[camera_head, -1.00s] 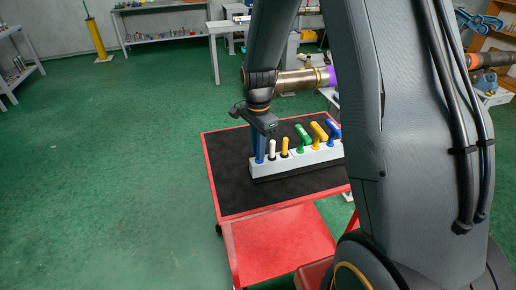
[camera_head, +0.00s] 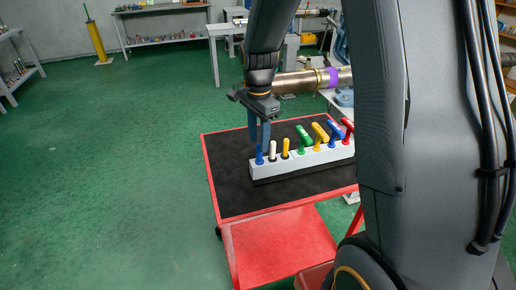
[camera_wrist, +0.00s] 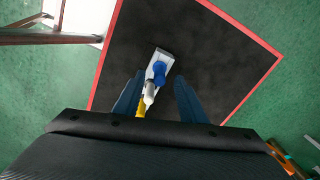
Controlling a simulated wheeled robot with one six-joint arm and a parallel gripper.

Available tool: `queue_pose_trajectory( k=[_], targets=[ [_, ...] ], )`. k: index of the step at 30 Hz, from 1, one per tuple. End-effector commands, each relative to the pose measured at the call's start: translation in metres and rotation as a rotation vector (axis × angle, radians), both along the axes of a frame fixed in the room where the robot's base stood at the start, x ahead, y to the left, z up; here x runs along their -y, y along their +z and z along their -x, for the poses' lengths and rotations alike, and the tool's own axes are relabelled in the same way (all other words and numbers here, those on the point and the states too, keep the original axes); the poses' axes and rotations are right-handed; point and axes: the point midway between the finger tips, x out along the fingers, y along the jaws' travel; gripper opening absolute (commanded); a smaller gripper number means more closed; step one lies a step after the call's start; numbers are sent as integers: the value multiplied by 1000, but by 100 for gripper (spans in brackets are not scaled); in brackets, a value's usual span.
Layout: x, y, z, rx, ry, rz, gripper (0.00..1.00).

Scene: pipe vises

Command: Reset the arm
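My gripper (camera_head: 260,143) points down over the left end of a white tool rack (camera_head: 300,163) on the cart. Its two blue fingers are apart in the wrist view (camera_wrist: 158,80), and I see nothing gripped between them. A blue-handled tool (camera_head: 259,158) stands upright in the rack just below the fingertips; its blue top also shows in the wrist view (camera_wrist: 159,70).
The rack stands on a red cart with a black mat (camera_head: 233,190). A metal pipe (camera_head: 297,82) with a purple band (camera_head: 329,77) lies level behind the rack, close to my arm. Workbenches stand along the back wall.

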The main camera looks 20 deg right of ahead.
Motion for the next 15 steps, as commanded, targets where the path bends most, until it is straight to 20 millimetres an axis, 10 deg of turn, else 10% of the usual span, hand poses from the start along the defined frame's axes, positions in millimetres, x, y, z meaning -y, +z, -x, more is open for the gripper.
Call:
queue_pose_trajectory(
  k=[15],
  targets=[
    [0,29,0,-1,0,0,37]
  ],
)
